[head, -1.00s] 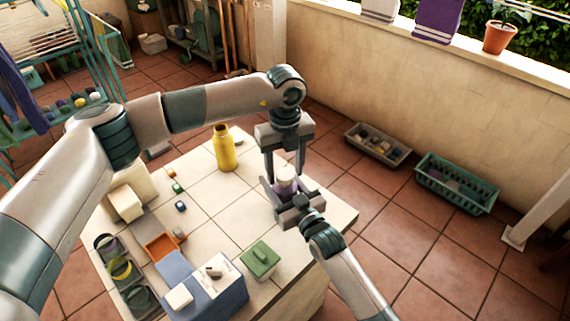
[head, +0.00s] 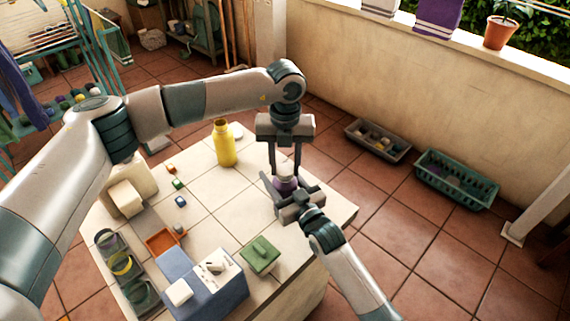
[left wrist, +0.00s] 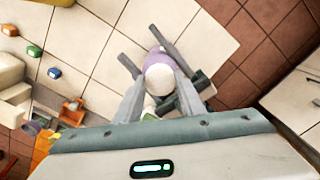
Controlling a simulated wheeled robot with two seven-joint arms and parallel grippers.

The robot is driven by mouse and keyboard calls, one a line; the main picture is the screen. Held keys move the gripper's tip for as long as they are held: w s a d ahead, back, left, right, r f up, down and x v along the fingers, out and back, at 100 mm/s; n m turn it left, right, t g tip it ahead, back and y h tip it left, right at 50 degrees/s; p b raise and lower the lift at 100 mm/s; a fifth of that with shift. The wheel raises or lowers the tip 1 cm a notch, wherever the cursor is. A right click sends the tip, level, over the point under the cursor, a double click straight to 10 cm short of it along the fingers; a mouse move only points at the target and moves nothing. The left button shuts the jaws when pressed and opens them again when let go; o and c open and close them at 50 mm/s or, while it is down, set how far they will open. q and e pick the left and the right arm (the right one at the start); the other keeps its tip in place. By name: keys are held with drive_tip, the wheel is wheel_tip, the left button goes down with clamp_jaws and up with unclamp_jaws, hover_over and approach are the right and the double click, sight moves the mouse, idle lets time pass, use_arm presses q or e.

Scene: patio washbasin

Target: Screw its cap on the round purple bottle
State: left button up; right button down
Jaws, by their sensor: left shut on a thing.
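The round purple bottle (head: 285,184) stands near the table's right corner, with its white cap (left wrist: 160,78) on top. My left gripper (head: 285,168) points down from above, its fingers shut on the cap from both sides. In the left wrist view the cap sits between these fingertips, over the purple body (left wrist: 157,55). My right gripper (head: 290,192) comes from the front right, with its fingers on either side of the bottle body. Whether they touch the bottle is hidden. How far the cap is turned onto the neck cannot be seen.
A yellow bottle (head: 224,145) stands behind to the left. Small coloured blocks (head: 180,201), an orange tray (head: 162,243), a blue box (head: 210,285) and a green-lidded box (head: 260,255) are on the table. Grey (head: 377,140) and green (head: 457,178) crates stand on the floor.

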use_arm(q)
drive_tip(key=m, duration=2.6)
drive_tip(key=o, duration=1.1)
drive_tip(key=shift+o, duration=0.2)
drive_tip(key=shift+r, duration=2.2)
drive_tip(key=shift+c, duration=0.4)
